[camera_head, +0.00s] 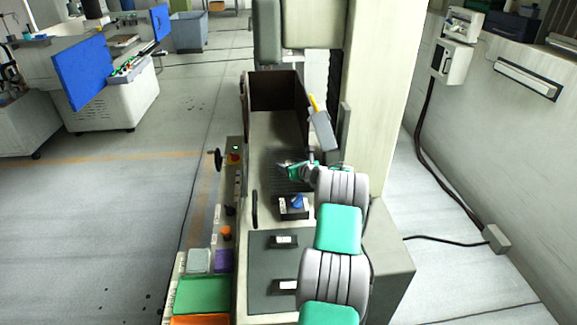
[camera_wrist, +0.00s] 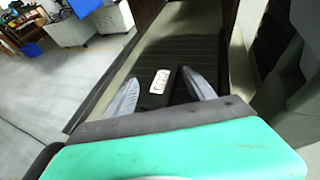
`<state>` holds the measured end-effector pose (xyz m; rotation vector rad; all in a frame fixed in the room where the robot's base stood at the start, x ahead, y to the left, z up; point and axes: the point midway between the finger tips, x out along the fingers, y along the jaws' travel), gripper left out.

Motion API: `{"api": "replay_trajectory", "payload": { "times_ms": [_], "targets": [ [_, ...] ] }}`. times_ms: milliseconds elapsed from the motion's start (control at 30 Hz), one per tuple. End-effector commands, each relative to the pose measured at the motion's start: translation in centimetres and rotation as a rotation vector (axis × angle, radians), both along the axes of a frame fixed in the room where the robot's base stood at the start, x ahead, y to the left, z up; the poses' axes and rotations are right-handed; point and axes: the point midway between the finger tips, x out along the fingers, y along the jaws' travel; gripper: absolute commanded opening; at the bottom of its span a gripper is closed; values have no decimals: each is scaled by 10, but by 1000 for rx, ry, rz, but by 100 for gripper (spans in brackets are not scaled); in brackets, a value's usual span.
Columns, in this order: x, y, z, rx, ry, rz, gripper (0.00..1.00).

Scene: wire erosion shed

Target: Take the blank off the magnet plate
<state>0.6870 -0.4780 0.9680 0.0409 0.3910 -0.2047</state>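The magnet plate (camera_wrist: 205,58) is a dark, ribbed surface inside a pale frame; its ribs also show in the head view (camera_head: 262,172). The blank (camera_wrist: 155,99) is a dark block with a white marked label, lying on the plate in the wrist view. My gripper (camera_wrist: 164,80) is open, with one grey finger on each side of the blank. Whether the fingertips touch it I cannot tell. In the head view my gripper (camera_head: 284,167) is low over the plate and the blank is not clearly visible there.
A dark block with a blue knob (camera_head: 297,202) stands in front of the plate. Two labelled dark blocks (camera_head: 284,241) (camera_head: 286,286) lie on a grey mat (camera_head: 262,264). A dark upright wall (camera_head: 278,90) closes the back. A grey nozzle-like part (camera_head: 322,130) hangs close to my gripper's right.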

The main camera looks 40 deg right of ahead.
Motion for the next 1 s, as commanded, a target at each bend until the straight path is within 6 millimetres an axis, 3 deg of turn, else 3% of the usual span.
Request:
{"api": "replay_trajectory", "payload": {
  "times_ms": [733,1000],
  "targets": [
    [-1,0,-2,2,4,0,1],
    [-1,1,-3,3,4,0,0]
  ]
}}
